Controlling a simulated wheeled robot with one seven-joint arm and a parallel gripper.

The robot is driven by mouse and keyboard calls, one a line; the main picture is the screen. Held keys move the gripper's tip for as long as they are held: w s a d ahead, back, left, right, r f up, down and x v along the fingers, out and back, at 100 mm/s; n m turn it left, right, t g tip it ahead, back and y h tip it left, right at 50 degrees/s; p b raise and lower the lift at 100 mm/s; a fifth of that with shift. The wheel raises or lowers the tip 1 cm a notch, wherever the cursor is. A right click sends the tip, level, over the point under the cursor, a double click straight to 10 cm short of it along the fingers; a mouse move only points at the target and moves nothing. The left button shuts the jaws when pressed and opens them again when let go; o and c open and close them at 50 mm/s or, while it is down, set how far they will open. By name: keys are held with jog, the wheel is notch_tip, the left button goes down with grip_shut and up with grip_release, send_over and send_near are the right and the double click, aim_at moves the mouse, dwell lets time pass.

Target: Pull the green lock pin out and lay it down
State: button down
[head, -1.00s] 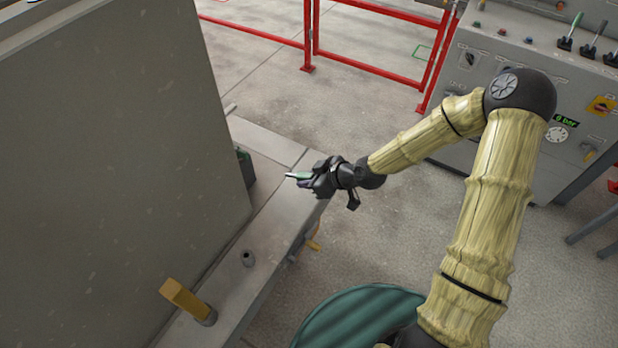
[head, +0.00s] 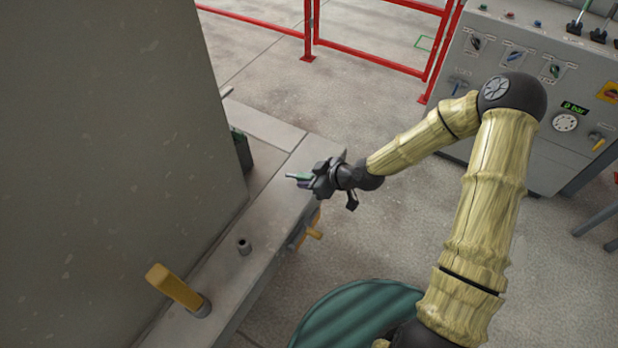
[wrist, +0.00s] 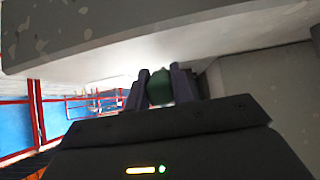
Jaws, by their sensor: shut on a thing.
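The green lock pin (head: 299,176) is in my gripper (head: 311,181), with its pale tip pointing left in the head view. It lies roughly level in the jaws and appears clear of any hole, over the grey ledge (head: 270,218); its height above it is hard to judge. In the wrist view the green end (wrist: 160,88) shows between the two dark fingers (wrist: 163,90). The rest of the pin is hidden there by the fingers and gripper body.
A tall grey panel (head: 110,130) rises along the left of the ledge. A control cabinet (head: 525,110) and red railing (head: 380,60) stand beyond.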

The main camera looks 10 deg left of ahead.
jog(key=shift+s+d+r, duration=0.1)
jog(key=shift+s, duration=0.05)
jog(key=c, duration=1.1)
grip_release()
jog(key=shift+d+r, duration=0.2)
jog(key=shift+r, duration=0.05)
jog(key=p+v, duration=0.1)
jog(key=v, duration=1.5)
jog(key=shift+s+d+r+p, duration=0.15)
jog(key=shift+s+d+p, duration=0.1)
jog(key=shift+s+p, duration=0.05)
